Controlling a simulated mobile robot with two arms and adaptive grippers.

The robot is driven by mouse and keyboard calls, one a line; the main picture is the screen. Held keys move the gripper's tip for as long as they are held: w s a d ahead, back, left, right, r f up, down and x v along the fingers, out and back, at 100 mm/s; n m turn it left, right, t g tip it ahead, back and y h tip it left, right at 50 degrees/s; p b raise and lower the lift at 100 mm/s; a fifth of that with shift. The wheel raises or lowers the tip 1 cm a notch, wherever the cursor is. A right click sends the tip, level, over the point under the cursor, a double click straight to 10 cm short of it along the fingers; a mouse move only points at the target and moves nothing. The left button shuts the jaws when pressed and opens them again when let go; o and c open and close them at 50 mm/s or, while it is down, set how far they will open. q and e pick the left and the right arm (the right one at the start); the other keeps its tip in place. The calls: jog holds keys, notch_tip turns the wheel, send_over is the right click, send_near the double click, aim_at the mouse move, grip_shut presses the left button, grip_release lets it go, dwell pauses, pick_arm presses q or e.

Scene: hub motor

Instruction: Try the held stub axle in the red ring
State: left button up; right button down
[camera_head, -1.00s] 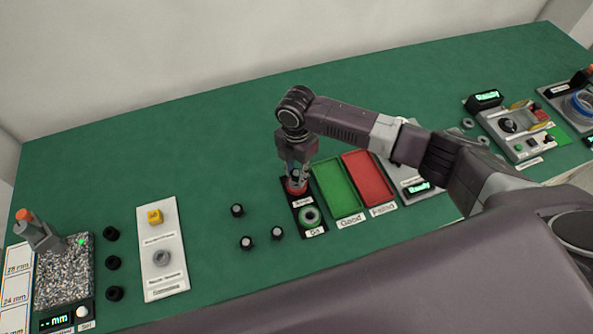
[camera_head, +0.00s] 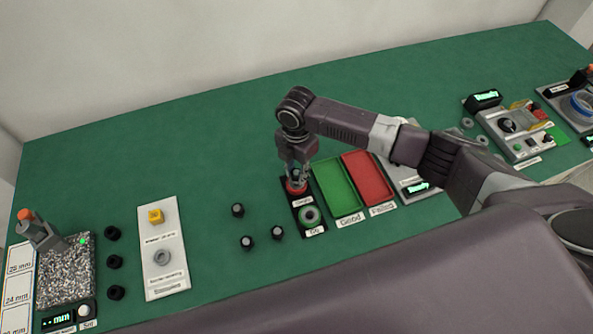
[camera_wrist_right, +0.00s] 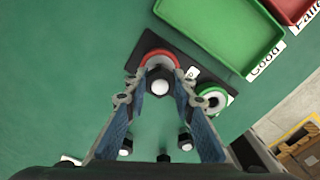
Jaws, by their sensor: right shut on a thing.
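My right gripper (camera_head: 297,181) points down over the red ring (camera_head: 296,188) on a black gauge plate. In the right wrist view the right gripper (camera_wrist_right: 160,92) is shut on the stub axle (camera_wrist_right: 160,87), a dark piece with a pale round end. The axle overlaps the red ring (camera_wrist_right: 158,56) in that view; how deep it sits in the ring is hidden by the fingers. The green ring (camera_head: 309,215) is on the same plate, nearer the front, and is empty. My left gripper is not in view.
The green tray (camera_head: 337,187) and red tray (camera_head: 368,178) lie right of the plate. Several dark stub axles stand left of it, one of them here (camera_head: 237,210). A white board (camera_head: 164,248) and a granite-like block (camera_head: 66,272) are further left. The table behind is clear.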

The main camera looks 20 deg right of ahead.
jog(key=shift+f+b, duration=0.3)
jog(key=shift+f, duration=0.15)
dwell(0.8)
jog(key=shift+r, duration=0.2)
dwell(0.7)
jog(key=shift+r+p, duration=0.5)
jog(key=shift+p, duration=0.35)
notch_tip(320, 180, up, 3)
jog(key=shift+a+f+p, duration=0.1)
jog(key=shift+p, duration=0.95)
jog(key=shift+r, duration=0.5)
notch_tip(320, 180, down, 3)
jog(key=shift+r+b, duration=0.1)
jog(key=shift+b, duration=1.1)
jog(key=shift+f+b, duration=0.3)
jog(key=shift+f, duration=0.45)
